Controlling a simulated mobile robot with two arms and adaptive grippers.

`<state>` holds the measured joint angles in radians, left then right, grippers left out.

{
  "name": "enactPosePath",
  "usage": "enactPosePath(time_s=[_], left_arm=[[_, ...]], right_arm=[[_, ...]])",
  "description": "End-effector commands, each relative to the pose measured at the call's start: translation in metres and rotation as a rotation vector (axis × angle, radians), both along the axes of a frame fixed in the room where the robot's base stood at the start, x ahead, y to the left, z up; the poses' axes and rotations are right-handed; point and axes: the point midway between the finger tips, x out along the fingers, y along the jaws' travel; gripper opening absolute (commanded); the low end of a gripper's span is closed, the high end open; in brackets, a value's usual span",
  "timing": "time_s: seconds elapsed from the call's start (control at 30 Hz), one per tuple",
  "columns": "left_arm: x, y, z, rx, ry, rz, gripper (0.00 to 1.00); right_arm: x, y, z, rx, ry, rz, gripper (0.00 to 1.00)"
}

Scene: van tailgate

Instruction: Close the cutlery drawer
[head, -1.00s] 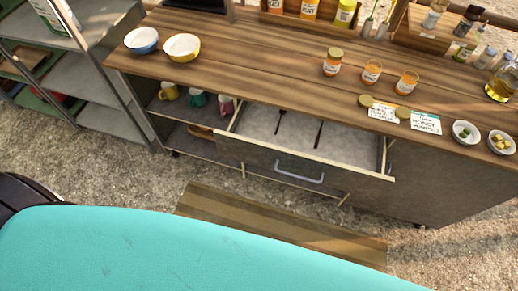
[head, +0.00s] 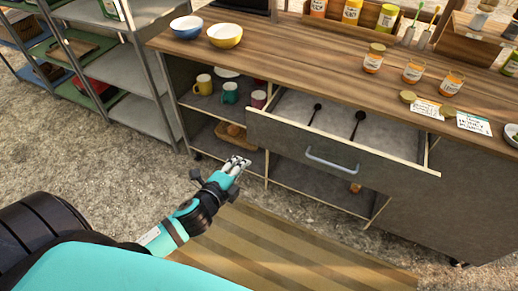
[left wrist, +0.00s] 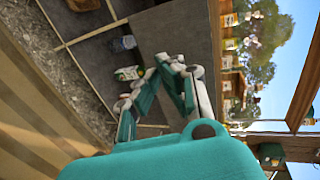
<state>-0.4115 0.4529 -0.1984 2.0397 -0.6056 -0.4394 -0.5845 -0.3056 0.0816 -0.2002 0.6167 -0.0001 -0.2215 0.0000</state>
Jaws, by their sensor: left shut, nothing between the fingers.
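The cutlery drawer (head: 390,160) stands pulled out of the wooden-topped cabinet in the head view. Its grey front bears a pale bar handle (head: 331,160). Two dark utensils (head: 359,122) lie inside it. My left gripper (head: 238,162) is shut and empty, to the left of the drawer front and lower in the picture, apart from the handle. Its fingers also show in the left wrist view (left wrist: 170,78), in front of the cabinet; I cannot tell for sure whether the grey panel there is the drawer front. My right gripper is not in view.
Open shelves with mugs (head: 229,92) lie left of the drawer. Bowls (head: 225,36) and jars (head: 374,58) stand on the countertop (head: 290,55). A metal rack (head: 140,75) stands at the left. A striped mat (head: 300,250) lies on the gravel before the cabinet.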

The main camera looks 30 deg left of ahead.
Motion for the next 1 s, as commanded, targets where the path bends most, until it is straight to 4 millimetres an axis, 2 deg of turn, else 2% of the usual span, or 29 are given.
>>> enactPosePath(time_s=[0.1,0.23,0.5,0.6,0.8,1.0], left_arm=[[0.015,0.000,-0.002,0.000,-0.003,0.001,0.00],[0.040,0.000,-0.010,-0.002,-0.002,0.002,0.00],[0.095,0.000,-0.028,-0.004,-0.001,0.002,0.00],[0.111,0.000,-0.026,-0.002,-0.002,0.001,0.00],[0.129,0.000,-0.028,-0.004,0.001,0.001,0.00],[0.132,0.000,-0.029,-0.004,0.002,0.000,0.00]], right_arm=[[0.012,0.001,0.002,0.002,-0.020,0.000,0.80],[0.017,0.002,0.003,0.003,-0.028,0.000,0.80],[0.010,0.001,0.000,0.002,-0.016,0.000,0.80],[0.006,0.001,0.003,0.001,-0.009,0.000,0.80],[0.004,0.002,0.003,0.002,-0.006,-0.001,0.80],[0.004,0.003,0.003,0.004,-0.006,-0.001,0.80]])
